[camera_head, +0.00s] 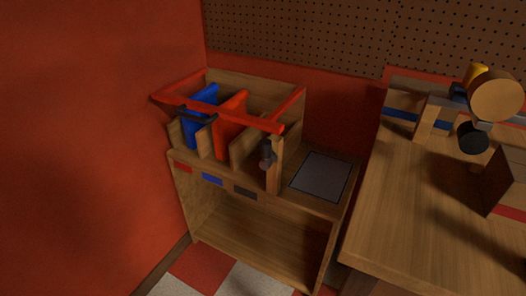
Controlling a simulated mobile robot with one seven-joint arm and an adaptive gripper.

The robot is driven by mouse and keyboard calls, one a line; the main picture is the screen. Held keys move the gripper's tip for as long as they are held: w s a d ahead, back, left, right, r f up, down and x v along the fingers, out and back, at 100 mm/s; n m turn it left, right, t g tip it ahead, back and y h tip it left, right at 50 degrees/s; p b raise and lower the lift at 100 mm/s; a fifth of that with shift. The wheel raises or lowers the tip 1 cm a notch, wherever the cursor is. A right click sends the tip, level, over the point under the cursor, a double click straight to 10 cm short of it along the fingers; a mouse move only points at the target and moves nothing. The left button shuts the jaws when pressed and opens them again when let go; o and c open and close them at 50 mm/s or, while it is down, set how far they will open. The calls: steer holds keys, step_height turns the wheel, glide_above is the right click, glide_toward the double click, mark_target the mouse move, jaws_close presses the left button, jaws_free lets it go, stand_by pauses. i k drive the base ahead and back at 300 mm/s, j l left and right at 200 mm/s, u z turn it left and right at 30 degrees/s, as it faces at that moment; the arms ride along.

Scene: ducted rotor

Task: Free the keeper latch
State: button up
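A wooden stand (204,220) with upright dividers stands at the centre-left. A red frame (228,117) lies across its top. A blue panel (204,112) and a red panel (231,123) stand upright in the slots under the frame. A small dark fitting (266,154), perhaps the keeper latch, sits against a wooden post (275,172) at the stand's front right, below the frame's front corner. The fitting is dim and small, and I cannot tell whether it is engaged. My gripper is not in view.
A grey pad (320,175) lies on the stand's right side. A wooden workbench (415,215) stands at right, with a round wooden disc (496,95), a black disc (473,138) and a box (507,181). A red wall (90,150) closes the left; pegboard (310,35) is behind.

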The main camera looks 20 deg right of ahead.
mark_target(270, 157)
steer(key=j+z, duration=0.45)
steer(key=k+j+z, duration=0.15)
steer(key=j+z, duration=0.3)
